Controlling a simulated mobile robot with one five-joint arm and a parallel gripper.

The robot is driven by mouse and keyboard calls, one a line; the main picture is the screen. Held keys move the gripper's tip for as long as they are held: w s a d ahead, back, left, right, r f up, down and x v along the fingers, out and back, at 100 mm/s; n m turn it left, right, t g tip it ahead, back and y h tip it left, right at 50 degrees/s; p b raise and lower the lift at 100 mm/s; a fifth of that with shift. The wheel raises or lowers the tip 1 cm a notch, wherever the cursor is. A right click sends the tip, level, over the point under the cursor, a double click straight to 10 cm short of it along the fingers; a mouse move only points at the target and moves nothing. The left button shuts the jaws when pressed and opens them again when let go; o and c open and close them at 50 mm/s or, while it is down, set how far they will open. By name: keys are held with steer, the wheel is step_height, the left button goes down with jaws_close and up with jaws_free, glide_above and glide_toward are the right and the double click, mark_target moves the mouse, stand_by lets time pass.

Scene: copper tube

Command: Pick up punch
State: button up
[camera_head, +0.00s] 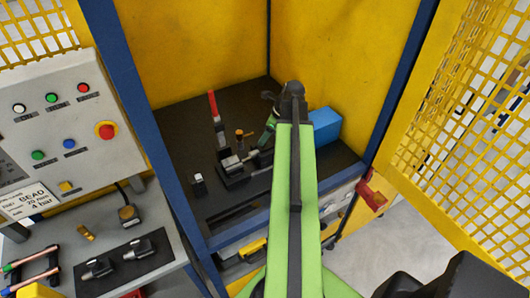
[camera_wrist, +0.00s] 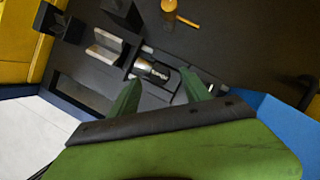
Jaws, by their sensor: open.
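A short dark cylinder with a silver, lettered band, which looks like the punch (camera_wrist: 153,70), lies in the black fixture in the wrist view. My gripper (camera_wrist: 160,84) is open, with its two green fingers apart, one on either side of the cylinder's near end. Whether they touch it I cannot tell. In the head view my gripper (camera_head: 264,143) is over the black bench, partly hidden by my green arm, and the cylinder is not clearly visible there.
The fixture's pale jaw blocks (camera_wrist: 106,47) stand left of the cylinder. An orange-topped post (camera_head: 240,134) and a red-handled lever (camera_head: 213,105) rise nearby. A blue box (camera_head: 325,126) stands at right. Yellow walls enclose the bench. Two dark tools lie on a black mat (camera_head: 125,268) at left.

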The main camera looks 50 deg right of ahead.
mark_target(265, 146)
steer(key=b+x, duration=0.2)
steer(key=x, duration=0.2)
steer(key=shift+f+b, duration=0.15)
steer(key=shift+b, duration=0.25)
jaws_close()
stand_by(0.9)
